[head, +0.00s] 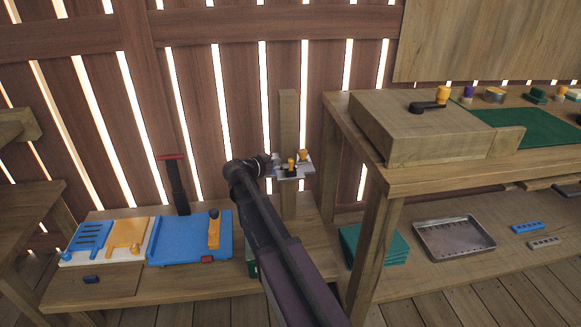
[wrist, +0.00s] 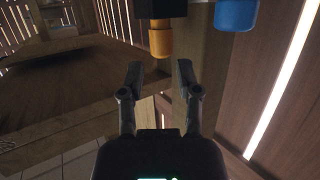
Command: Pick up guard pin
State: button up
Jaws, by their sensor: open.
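My gripper (wrist: 160,74) is open, with nothing between its two fingers in the wrist view. An orange knob under a black block (wrist: 161,40) lies just beyond the fingertips, apart from them. A blue rounded end (wrist: 236,14) is at the top right of that view. In the head view my gripper (head: 274,163) is beside a small pale plate (head: 290,174) at a wooden post. Small orange-topped parts (head: 303,155) stand on the plate. No part is clearly identifiable as the guard pin; it may be one of these orange parts.
A low bench at left holds a blue board (head: 185,240), a white tray (head: 105,258) and a red-handled black post (head: 176,185). The workbench (head: 370,175) stands close at right, with a wooden box (head: 430,125) on top and a metal tray (head: 455,238) below.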

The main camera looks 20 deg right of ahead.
aim_at(288, 161)
jog(key=shift+b+x, duration=0.65)
jog(key=shift+x, duration=1.95)
jog(key=shift+r, duration=0.1)
grip_shut()
